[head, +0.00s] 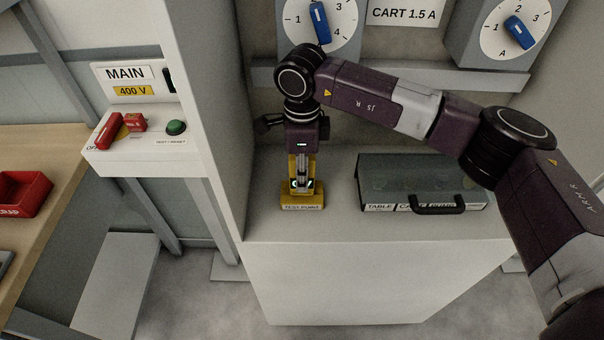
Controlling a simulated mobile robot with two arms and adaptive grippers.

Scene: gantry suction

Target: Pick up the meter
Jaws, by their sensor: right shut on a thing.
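My right gripper (302,183) points down over the grey cabinet top. It is shut on the yellow meter (293,167), which is mostly hidden behind the gripper and its fingers. Just below the fingertips is a yellow block labelled TEST POINT (301,207), on the cabinet top. I cannot tell whether the meter touches this block or is clear of it. My left gripper is not in view.
A dark case with a handle (437,204) and a glassy lid stands right of the gripper. Dials with blue knobs (320,22) are on the wall behind. Left are a MAIN 400 V switch box (137,157) and a red bin (22,190). The front cabinet top (345,222) is clear.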

